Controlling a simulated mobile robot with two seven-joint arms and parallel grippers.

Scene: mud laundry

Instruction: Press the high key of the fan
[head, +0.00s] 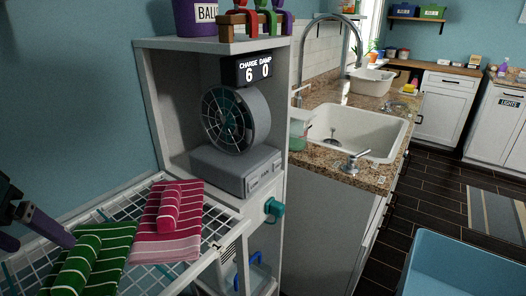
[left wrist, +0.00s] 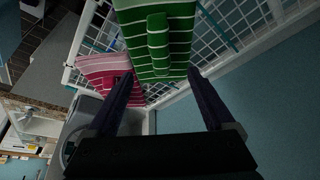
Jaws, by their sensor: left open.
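The grey fan (head: 236,118) stands in the white shelf unit, its round grille facing front-left. Its box-shaped base (head: 236,170) has small marked keys (head: 262,177) on the right-hand face; their labels are too small to read surely, so I cannot tell which is the high key. My left gripper (head: 42,240) is at the far left of the head view, well apart from the fan, near the rack. In the left wrist view it (left wrist: 160,78) is open and empty, with a green striped towel beyond the fingers. My right gripper is not in view.
A wire rack (head: 210,222) holds green (head: 90,262) and pink (head: 168,222) striped towels between my left gripper and the fan. A display (head: 253,69) reading 6 and 0 hangs above the fan. A teal knob (head: 274,207) juts out below. A sink counter (head: 335,175) stands right.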

